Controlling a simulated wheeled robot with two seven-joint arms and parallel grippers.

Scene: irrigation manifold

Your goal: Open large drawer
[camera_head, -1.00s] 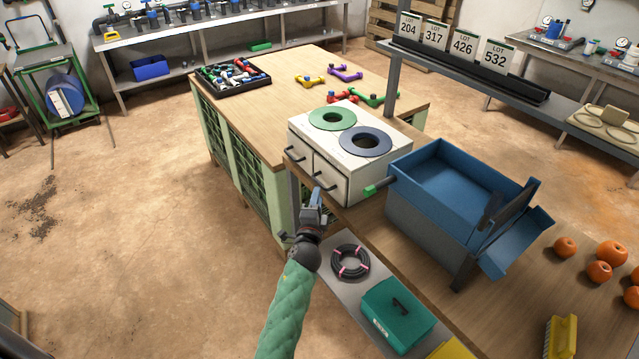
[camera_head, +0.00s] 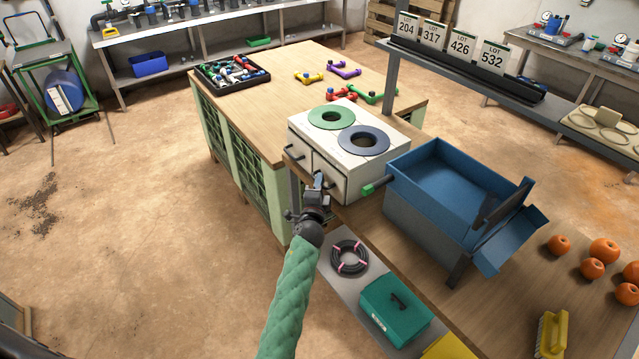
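A white box (camera_head: 379,178) with two drawer fronts stands on the wooden bench. The right drawer front (camera_head: 336,185) looks the wider of the two, and both drawers look shut. My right gripper is not in view.
A green ring (camera_head: 332,117) and a dark blue ring (camera_head: 363,139) lie on the box top. A coiled hose (camera_head: 349,258) and a teal case (camera_head: 395,311) lie on the lower shelf.

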